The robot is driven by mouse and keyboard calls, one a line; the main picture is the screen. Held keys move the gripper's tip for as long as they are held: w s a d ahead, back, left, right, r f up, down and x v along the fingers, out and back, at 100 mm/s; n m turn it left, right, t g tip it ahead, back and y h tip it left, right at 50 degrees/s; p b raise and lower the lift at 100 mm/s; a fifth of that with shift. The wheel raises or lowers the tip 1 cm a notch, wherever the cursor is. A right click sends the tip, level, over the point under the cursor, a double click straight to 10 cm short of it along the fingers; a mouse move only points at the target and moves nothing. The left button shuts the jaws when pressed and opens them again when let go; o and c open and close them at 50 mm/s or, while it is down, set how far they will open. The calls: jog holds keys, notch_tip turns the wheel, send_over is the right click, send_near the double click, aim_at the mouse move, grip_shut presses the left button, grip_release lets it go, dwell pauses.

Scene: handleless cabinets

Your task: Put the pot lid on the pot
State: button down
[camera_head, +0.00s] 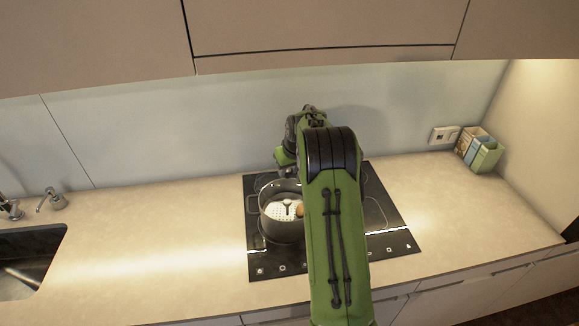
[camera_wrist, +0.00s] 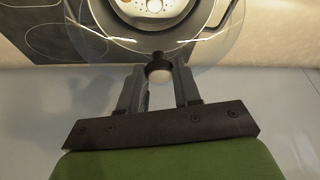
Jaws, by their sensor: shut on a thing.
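The dark grey pot (camera_head: 281,229) stands on the black cooktop, left of my arm, with a pale perforated insert inside. The pot's inside also shows at the top of the wrist view (camera_wrist: 156,8). The pot lid (camera_wrist: 92,42) is clear glass with a thin rim, seen in the wrist view. My gripper (camera_wrist: 159,72) is shut on the lid's small round knob. The lid overlaps the pot in that view, but I cannot tell the gap between them. In the head view my arm hides the gripper's fingers, and I cannot make out the lid clearly.
The cooktop (camera_head: 385,215) extends right of my arm. A sink (camera_head: 30,262) with a tap is at the left. A green and blue box holder (camera_head: 481,152) stands at the back right by a wall socket (camera_head: 444,135). Cabinets (camera_head: 320,25) overhang the counter. The counter left of the cooktop is clear.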

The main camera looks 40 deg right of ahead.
aim_at(289, 173)
jog(key=shift+d, duration=0.25)
jog(key=shift+w+a, duration=0.15)
jog(key=shift+a, duration=0.25)
jog(key=shift+d+f+b, duration=0.25)
jog(key=shift+f+b, duration=0.05)
jog(key=shift+b, duration=0.1)
jog(key=shift+f+b, duration=0.3)
notch_tip(289, 173, down, 2)
jog(key=shift+a+f+b, duration=0.15)
jog(key=shift+f+b, duration=0.1)
jog(key=shift+b, duration=0.7)
jog(key=shift+f+b, duration=1.35)
jog(key=shift+f, duration=0.4)
jog(key=shift+f, duration=0.2)
jog(key=c, duration=0.7)
grip_release()
